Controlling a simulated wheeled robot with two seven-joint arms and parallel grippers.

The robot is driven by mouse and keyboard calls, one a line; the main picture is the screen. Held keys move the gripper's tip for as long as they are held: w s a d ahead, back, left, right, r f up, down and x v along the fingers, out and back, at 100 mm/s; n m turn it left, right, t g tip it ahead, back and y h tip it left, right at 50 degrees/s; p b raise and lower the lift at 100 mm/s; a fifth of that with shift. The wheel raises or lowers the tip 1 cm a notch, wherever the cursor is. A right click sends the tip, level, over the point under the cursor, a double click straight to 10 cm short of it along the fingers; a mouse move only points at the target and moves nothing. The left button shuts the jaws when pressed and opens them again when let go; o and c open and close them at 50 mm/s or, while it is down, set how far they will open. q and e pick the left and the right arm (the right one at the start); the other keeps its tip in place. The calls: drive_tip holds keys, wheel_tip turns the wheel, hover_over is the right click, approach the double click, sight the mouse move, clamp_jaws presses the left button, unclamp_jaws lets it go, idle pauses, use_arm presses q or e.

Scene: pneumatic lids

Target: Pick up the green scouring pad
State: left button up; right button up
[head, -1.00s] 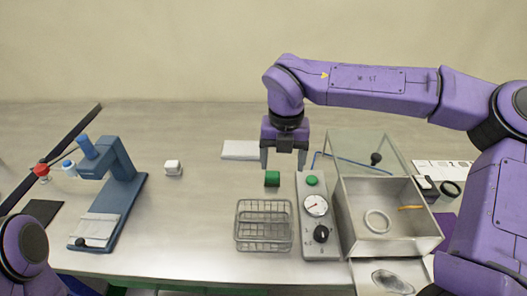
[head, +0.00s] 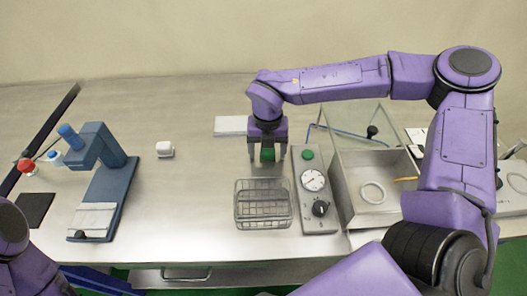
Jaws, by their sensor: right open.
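The green scouring pad (head: 267,155) is a small green block on the metal bench, just behind the wire basket. My right gripper (head: 267,157) points down over it with its fingers apart, one on each side of the pad. The gripper hides part of the pad. I cannot tell whether the fingers touch it. My left arm shows only partly at the lower left edge, and its gripper is out of view.
A wire basket (head: 262,218) stands in front of the pad. A grey gauge panel (head: 325,212) with a green button is close on the right, beside an open metal box (head: 345,197). A blue press (head: 112,190) stands at left. Bench between press and basket is mostly clear.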

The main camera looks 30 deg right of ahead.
drive_tip(key=c, duration=1.1)
drive_tip(key=shift+c, duration=0.2)
drive_tip(key=shift+r, duration=0.15)
drive_tip(key=shift+r, duration=0.35)
drive_tip(key=s+a+r+b, duration=0.5)
drive_tip(key=s+a+r, duration=0.2)
drive_tip(key=s+r, duration=0.5)
